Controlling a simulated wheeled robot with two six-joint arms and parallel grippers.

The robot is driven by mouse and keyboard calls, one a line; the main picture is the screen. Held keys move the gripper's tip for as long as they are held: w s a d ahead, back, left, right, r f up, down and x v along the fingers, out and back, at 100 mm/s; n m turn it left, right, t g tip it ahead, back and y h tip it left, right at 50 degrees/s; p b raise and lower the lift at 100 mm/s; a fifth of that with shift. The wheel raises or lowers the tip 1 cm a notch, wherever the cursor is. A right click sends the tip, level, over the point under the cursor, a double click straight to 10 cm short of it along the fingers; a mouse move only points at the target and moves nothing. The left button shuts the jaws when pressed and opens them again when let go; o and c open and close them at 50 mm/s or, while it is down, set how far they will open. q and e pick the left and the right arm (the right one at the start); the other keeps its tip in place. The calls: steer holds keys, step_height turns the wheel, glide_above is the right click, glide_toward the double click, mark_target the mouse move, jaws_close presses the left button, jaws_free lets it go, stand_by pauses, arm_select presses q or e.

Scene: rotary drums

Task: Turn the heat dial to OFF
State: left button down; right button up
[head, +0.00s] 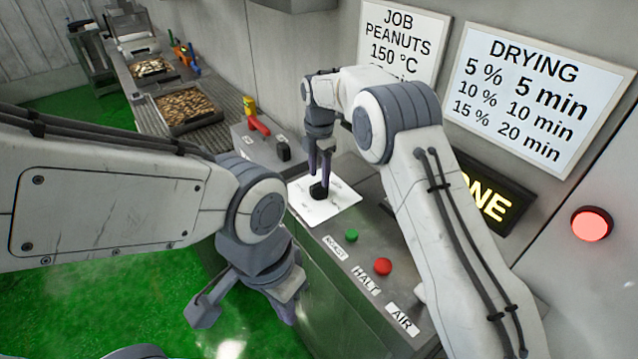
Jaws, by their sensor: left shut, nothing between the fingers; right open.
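The heat dial is a black knob (318,192) on a white marked plate (340,212) on the grey control panel. The plate's markings are too small to read. My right gripper (320,178) points down over the knob, its fingers open and their tips right at it. I cannot tell whether they touch it. My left gripper (206,310) is shut and empty, low over the green floor in front of the panel, away from the dial.
On the panel are a green button (351,235), a red button (382,266) and labels HALT and AIR. A red-handled lever (259,125) and a black knob (283,150) stand behind the plate. A lit display (490,203) and red lamp (591,224) are at right.

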mark_target(319, 183)
step_height(319, 183, up, 7)
steer(key=shift+b, duration=0.4)
steer(key=s+a+r+m, duration=0.15)
steer(key=s+m, duration=0.25)
steer(key=s, duration=0.5)
steer(key=s+a+r+m, duration=0.1)
steer(key=s+r+m, duration=0.25)
steer(key=s, duration=0.55)
steer(key=s+d+f+m, duration=0.1)
steer(key=s+d+m, duration=0.1)
steer(key=s, duration=0.5)
steer(key=s+d+f+m, duration=0.2)
steer(key=s+m, duration=0.3)
steer(key=s, duration=0.2)
steer(key=s+d+f+m+y, duration=0.1)
steer(key=s+d+f+m, duration=0.1)
steer(key=s, duration=0.5)
steer(key=shift+s+d+f+m+b, duration=0.3)
steer(key=shift+d+m+b, duration=0.2)
steer(key=shift+m, duration=0.25)
